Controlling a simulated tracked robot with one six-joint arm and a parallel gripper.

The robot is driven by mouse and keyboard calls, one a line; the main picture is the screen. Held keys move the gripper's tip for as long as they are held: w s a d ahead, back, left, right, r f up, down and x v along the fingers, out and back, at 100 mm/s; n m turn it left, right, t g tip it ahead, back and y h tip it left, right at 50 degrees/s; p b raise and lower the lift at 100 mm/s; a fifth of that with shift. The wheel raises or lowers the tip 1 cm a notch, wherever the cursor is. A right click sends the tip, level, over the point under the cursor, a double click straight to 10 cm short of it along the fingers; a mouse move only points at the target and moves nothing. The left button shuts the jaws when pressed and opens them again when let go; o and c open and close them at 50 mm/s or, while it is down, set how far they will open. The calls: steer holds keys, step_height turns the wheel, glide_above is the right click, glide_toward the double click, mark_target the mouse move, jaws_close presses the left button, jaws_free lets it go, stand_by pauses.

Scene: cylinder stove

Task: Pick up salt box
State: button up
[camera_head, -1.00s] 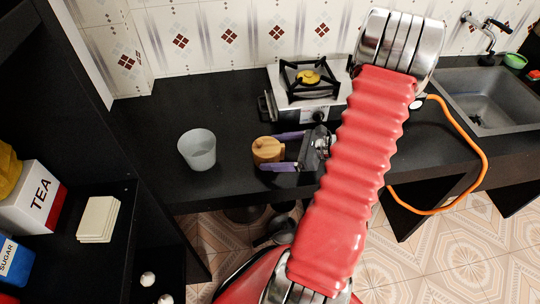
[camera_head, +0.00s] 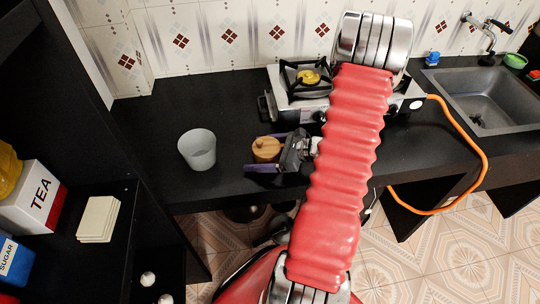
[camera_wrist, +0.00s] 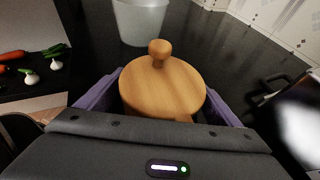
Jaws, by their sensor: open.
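The salt box looks to be the round wooden box with a knobbed lid (camera_head: 265,149) on the black counter; no label shows on it. My gripper (camera_head: 262,154) is open, with its purple fingers on either side of the box. In the wrist view the wooden lid and knob (camera_wrist: 162,88) fill the middle, between the two fingers (camera_wrist: 160,95). The lower part of the box is mostly hidden by the gripper body, and I cannot tell whether the fingers touch it.
A pale translucent cup (camera_head: 198,150) stands left of the box on the counter. A gas stove (camera_head: 300,100) stands behind, with an orange hose (camera_head: 478,150) to the right. A sink (camera_head: 485,100) is further right. A dark shelf with a tea box (camera_head: 38,198) is at the left.

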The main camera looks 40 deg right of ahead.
steer(key=shift+c, duration=0.6)
steer(key=c, duration=1.3)
steer(key=shift+r, duration=5.05)
